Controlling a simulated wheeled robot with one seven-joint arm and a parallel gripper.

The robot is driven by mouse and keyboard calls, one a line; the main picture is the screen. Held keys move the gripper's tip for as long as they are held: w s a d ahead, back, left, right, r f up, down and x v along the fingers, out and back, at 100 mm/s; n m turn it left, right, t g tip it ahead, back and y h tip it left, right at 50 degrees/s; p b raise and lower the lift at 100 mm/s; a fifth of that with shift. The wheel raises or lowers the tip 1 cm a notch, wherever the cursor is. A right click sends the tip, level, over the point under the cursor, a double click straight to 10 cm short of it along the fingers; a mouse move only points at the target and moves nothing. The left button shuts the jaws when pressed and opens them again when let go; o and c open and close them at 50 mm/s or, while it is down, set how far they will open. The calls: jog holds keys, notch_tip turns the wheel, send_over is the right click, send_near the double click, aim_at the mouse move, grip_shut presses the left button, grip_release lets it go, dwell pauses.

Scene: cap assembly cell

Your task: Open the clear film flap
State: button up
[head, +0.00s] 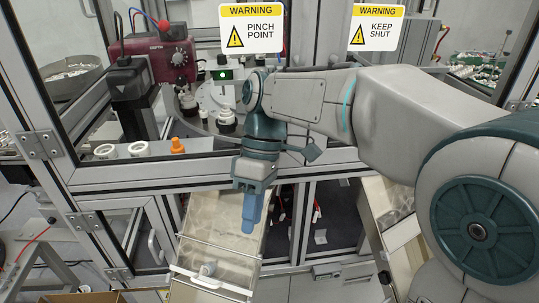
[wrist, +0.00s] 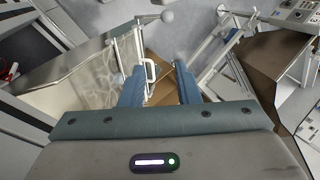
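The clear film flap (head: 213,222) covers the sloping chute below the cell's frame, with pale rods across it. In the wrist view the film (wrist: 88,72) shows as a wrinkled see-through sheet left of my fingers. A white loop handle (wrist: 151,72) shows at its near edge, between my fingertips in the picture; whether it lies between them in depth I cannot tell. My gripper (head: 249,222) points down over the chute with blue fingers. In the wrist view the gripper (wrist: 160,84) is open, fingers apart, with nothing visibly held. In the head view the fingers hide part of the chute.
Warning signs (head: 251,28) hang on the framed enclosure above. White rings (head: 105,151) and an orange part (head: 177,146) stand on the ledge behind. A second chute (head: 392,215) lies to the right. A brown box (head: 85,297) is at the lower left.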

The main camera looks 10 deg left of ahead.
jog(key=s+d+f+m+t, duration=0.1)
jog(key=d+f+m+t, duration=0.15)
jog(key=d+m, duration=0.35)
jog(key=s+d+f+m+t+h, duration=0.1)
jog(key=d+f+m+t, duration=0.15)
jog(key=d+m, duration=0.45)
jog(key=s+d+f+m+t, duration=0.2)
jog(key=d+m+t, duration=0.1)
jog(key=d, duration=0.6)
notch_tip(320, 180, up, 4)
jog(key=n+b, duration=1)
jog(key=n, duration=0.6)
send_over(205, 284)
jog(key=s, duration=0.3)
jog(key=shift+g, duration=0.3)
jog(key=b+x, duration=0.1)
jog(key=x, duration=1.2)
jog(key=shift+s+f, duration=0.1)
jog(key=shift+f, duration=0.2)
grip_shut()
